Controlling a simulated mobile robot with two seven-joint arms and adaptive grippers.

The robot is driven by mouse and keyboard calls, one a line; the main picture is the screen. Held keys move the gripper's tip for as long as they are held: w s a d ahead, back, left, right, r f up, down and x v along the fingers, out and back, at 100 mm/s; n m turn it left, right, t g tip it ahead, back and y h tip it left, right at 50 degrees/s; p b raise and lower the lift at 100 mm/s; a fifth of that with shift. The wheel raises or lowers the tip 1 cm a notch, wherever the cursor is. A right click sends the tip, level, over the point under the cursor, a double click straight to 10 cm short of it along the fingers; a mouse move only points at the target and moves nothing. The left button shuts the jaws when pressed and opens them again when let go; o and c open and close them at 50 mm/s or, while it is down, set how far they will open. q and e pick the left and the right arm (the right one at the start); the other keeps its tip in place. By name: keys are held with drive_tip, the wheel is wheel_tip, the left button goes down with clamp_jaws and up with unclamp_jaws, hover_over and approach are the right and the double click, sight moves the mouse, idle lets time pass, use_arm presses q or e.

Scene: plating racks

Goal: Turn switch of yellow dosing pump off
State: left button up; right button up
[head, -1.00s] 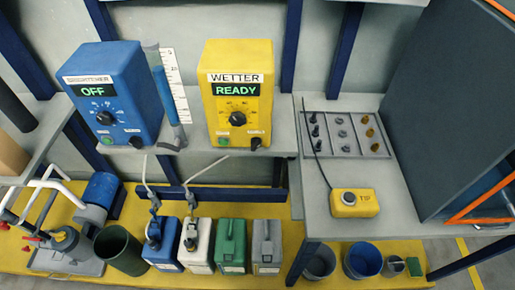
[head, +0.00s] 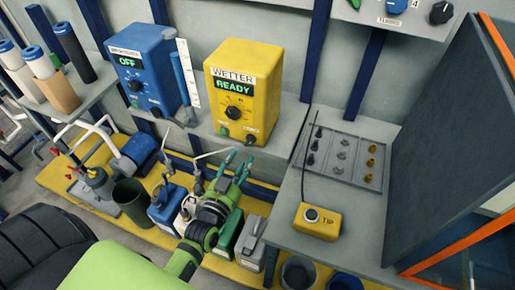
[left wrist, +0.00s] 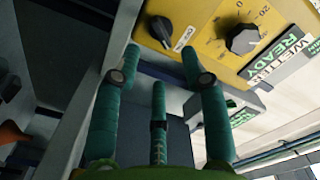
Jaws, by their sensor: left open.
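The yellow dosing pump (head: 240,65), labelled WETTER, stands on a grey shelf, and its green display reads READY. A large dial (head: 235,113) sits mid-front. Its small black switch (head: 249,139) is at the lower right of the front. In the left wrist view the pump (left wrist: 205,30) is tilted, with the switch (left wrist: 160,31) just beyond the fingertips and the dial (left wrist: 242,38) to the right. My left gripper (head: 238,164) is open, its green fingers below and in front of the switch, apparently apart from it. In the left wrist view the gripper (left wrist: 161,58) shows nothing between its fingers.
A blue pump (head: 145,65) reading OFF stands to the left. Canisters, including a blue one (head: 165,212), stand below the shelf near my arm. A yellow button box (head: 316,222) and a tray of small parts (head: 318,160) lie on the right-hand bench.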

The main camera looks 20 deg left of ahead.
sight(250, 141)
use_arm(q)
drive_tip(key=w, duration=0.6)
drive_tip(key=shift+a, duration=0.25)
clamp_jaws()
